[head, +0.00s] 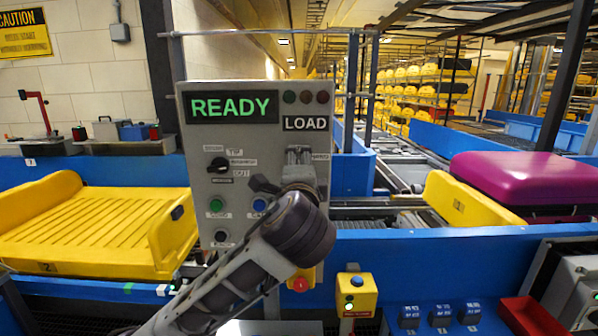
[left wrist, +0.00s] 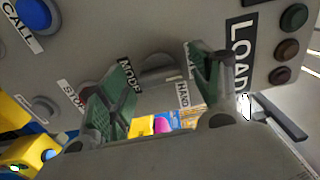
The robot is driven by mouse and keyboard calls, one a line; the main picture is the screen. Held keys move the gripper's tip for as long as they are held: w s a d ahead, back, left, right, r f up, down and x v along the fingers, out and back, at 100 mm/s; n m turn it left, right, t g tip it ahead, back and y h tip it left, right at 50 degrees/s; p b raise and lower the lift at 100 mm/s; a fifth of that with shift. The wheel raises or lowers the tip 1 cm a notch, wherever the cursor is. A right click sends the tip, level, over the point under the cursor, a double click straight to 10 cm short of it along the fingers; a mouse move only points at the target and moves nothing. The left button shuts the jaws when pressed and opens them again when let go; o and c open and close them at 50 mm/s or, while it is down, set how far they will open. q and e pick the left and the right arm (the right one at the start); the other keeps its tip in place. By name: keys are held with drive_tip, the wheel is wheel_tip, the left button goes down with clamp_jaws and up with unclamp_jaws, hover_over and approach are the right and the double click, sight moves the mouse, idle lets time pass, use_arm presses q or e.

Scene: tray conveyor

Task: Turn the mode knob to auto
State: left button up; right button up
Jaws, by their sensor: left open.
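The grey control panel (head: 200,130) stands in the middle of the head view, with a green READY display and a LOAD label. My left gripper (head: 286,180) is at the panel's right side, below LOAD, and hides most of the mode knob there. In the left wrist view the grey mode knob (left wrist: 158,68) lies between the two green-padded fingers of my open left gripper (left wrist: 163,72). MODE and HAND labels show beside it; another label is partly covered by a finger. I cannot tell whether the fingers touch the knob or exactly where it points. My right gripper is out of view.
A black selector knob (head: 218,164) and several push buttons are on the panel's left half. A red button (head: 300,285) sits below my wrist. A yellow tray (head: 90,230) is at left; a purple suitcase (head: 520,180) is at right. A blue rail runs along the front.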

use_arm(q)
drive_tip(key=s, duration=1.2)
drive_tip(key=shift+w+f, duration=0.1)
